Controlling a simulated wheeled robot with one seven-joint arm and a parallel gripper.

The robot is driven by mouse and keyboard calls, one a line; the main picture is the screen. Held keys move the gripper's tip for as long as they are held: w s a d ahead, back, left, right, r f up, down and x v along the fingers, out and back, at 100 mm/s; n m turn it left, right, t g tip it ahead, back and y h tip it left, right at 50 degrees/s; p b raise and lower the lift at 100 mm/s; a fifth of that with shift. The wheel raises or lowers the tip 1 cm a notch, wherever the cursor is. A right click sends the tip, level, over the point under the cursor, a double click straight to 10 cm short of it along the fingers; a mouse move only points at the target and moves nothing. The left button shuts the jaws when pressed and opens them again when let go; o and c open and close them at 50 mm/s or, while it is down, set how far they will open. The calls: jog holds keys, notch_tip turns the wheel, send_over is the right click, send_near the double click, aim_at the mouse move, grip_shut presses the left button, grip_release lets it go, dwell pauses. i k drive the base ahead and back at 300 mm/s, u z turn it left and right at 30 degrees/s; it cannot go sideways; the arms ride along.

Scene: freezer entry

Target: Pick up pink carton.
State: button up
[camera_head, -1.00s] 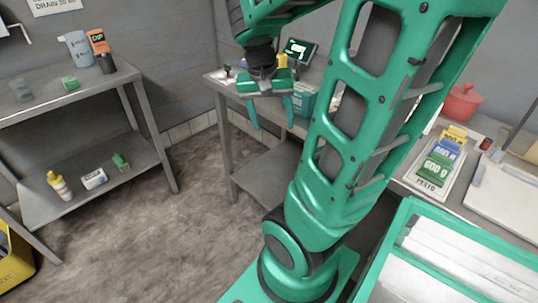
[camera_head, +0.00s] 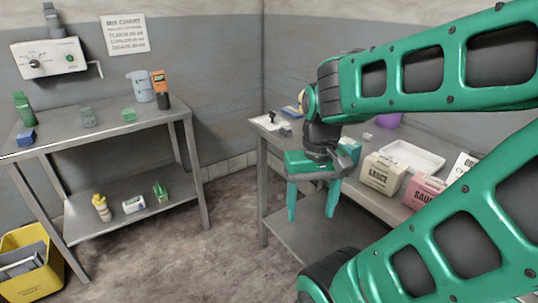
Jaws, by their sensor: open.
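A pink carton (camera_head: 422,191) marked "SAUCE" stands on the right-hand metal table, partly hidden by my arm at its lower right. A cream carton (camera_head: 382,174), also marked "SAUCE", stands just to its left. My gripper (camera_head: 313,203) hangs in front of the table's edge, fingers pointing down, apart and empty. It is to the left of both cartons and touches neither.
A white tray (camera_head: 412,156) lies behind the cartons on the table (camera_head: 347,194). A shelf unit (camera_head: 90,138) with jugs, bottles and small boxes stands at left. A yellow bin (camera_head: 30,262) is at lower left. The floor between is clear.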

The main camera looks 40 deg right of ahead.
aim_at(422, 187)
jog(key=z, duration=1.2)
jog(key=k, duration=0.55)
jog(key=z, duration=1)
